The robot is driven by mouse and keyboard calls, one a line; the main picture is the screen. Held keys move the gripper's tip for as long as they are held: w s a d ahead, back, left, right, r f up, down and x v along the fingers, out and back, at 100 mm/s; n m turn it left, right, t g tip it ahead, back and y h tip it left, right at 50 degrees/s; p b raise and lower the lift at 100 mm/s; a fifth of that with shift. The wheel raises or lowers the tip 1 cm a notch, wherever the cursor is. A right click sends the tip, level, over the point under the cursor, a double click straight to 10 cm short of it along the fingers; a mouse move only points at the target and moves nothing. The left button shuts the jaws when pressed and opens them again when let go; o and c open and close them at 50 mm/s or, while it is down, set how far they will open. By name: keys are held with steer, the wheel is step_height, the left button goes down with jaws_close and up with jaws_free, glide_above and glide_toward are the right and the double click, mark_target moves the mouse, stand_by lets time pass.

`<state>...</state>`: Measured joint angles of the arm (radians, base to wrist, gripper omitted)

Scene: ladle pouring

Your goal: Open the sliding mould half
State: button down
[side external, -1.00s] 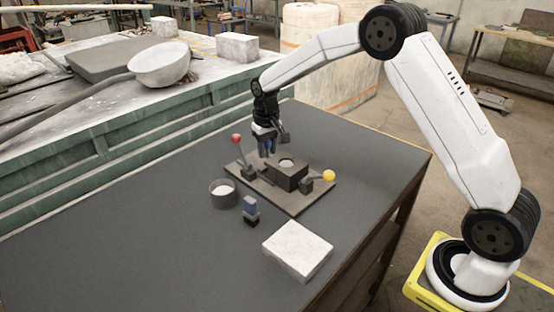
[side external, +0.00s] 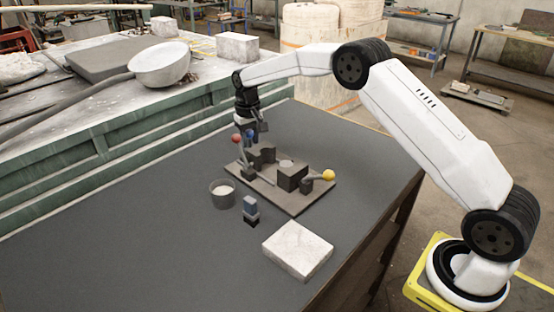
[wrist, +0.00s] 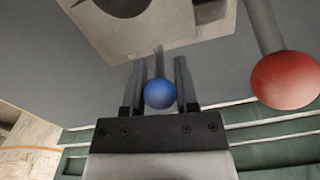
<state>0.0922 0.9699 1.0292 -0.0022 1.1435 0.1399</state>
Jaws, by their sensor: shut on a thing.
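The mould stands on a flat base plate (side external: 295,205) on the dark table. The sliding mould half (side external: 264,154), on the left, sits apart from the other mould half (side external: 291,178) with a gap between them. My gripper (side external: 248,136) is at the far left end of the plate. In the wrist view my gripper (wrist: 156,84) is shut on a blue ball knob (wrist: 160,95), with a finger on each side. A rod runs from the knob toward the mould. A red ball lever (wrist: 285,80) stands close beside the fingers; its ball also shows in the side view (side external: 236,139).
A yellow ball lever (side external: 328,175) is at the plate's right end. A round cup with pale contents (side external: 222,193), a small blue-grey block (side external: 250,208) and a pale slab (side external: 298,250) stand in front. The table's left front is clear.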

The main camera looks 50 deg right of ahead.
steer(key=shift+w+r, duration=0.1)
steer(key=shift+w, duration=0.4)
steer(key=c, duration=0.6)
jaws_free()
steer(key=shift+w, duration=0.15)
steer(key=shift+o, duration=1)
steer(key=shift+r, duration=3.85)
